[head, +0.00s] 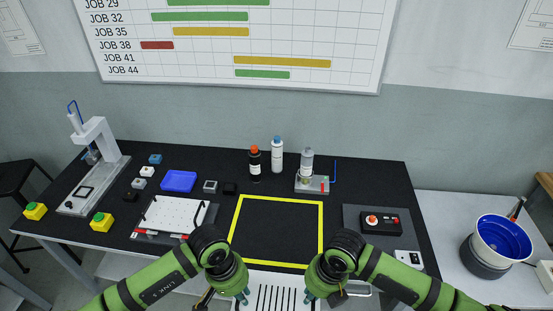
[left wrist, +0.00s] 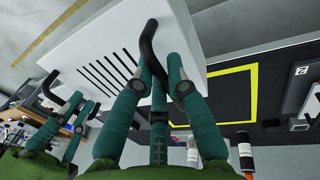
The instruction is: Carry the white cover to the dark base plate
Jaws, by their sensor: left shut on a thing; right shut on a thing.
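The white cover (head: 268,280) has a row of dark slots and is cut off by the bottom edge of the head view. It also shows in the left wrist view (left wrist: 85,45), with a black handle (left wrist: 149,48) at each end. My left gripper (head: 241,297) is shut on the near handle in the wrist view. My right gripper (head: 312,297) is shut on the handle at the other end. The cover is in front of the yellow-framed area. A dark grey plate (head: 352,216) lies at the right of the table; I cannot tell whether it is the base plate.
A yellow frame (head: 281,199) encloses a bare area of black tabletop. A white pegged board (head: 173,215) lies left, a black control box (head: 380,222) right. Bottles (head: 277,155), a blue tray (head: 178,181) and a small press (head: 97,150) stand behind and left.

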